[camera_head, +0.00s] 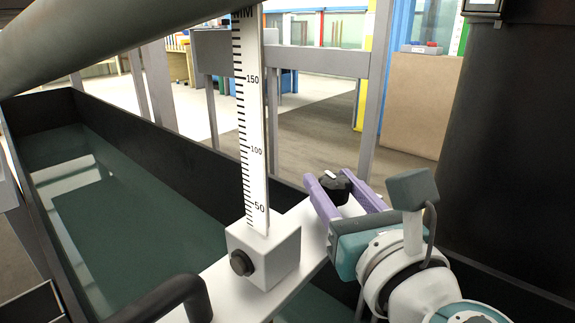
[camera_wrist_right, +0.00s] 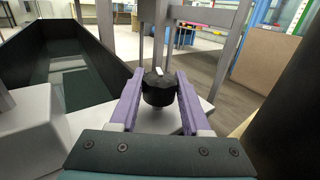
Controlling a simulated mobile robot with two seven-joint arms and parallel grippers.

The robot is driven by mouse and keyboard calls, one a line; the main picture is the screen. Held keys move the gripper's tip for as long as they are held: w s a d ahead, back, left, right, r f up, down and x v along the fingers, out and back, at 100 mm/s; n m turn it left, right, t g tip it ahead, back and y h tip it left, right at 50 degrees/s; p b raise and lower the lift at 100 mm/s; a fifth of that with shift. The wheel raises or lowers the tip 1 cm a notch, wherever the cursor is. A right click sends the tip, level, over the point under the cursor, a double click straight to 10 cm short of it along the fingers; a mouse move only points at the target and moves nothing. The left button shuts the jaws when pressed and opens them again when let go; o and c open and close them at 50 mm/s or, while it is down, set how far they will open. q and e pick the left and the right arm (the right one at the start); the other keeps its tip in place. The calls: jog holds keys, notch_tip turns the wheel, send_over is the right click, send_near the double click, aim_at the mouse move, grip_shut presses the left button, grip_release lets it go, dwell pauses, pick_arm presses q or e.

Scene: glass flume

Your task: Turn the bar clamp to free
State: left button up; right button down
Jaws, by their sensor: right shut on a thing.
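The bar clamp is a black faceted knob (camera_head: 337,187) with a white mark on top, at the far right end of the pale bar (camera_head: 285,283). In the right wrist view the black knob (camera_wrist_right: 159,88) sits between two purple fingers, its white mark pointing roughly away from me. My right gripper (camera_head: 341,188), with purple fingers and a teal body, is shut on the knob from the near right side. It also shows in the right wrist view (camera_wrist_right: 160,92). The knob's underside is partly hidden by the fingers. My left gripper is not in view.
A white upright scale (camera_head: 253,130) stands in a white block (camera_head: 264,254) with a black side knob (camera_head: 242,262), left of my right gripper. A dark-walled flume (camera_head: 160,150) with greenish water runs beneath the bar. Grey posts (camera_head: 375,90) stand behind.

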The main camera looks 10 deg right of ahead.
jog(key=shift+m+h, duration=0.4)
jog(key=shift+h, duration=0.3)
jog(key=shift+c, duration=1.9)
grip_release()
jog(key=s+p, duration=0.1)
jog(key=s, duration=0.9)
jog(key=shift+a, duration=0.15)
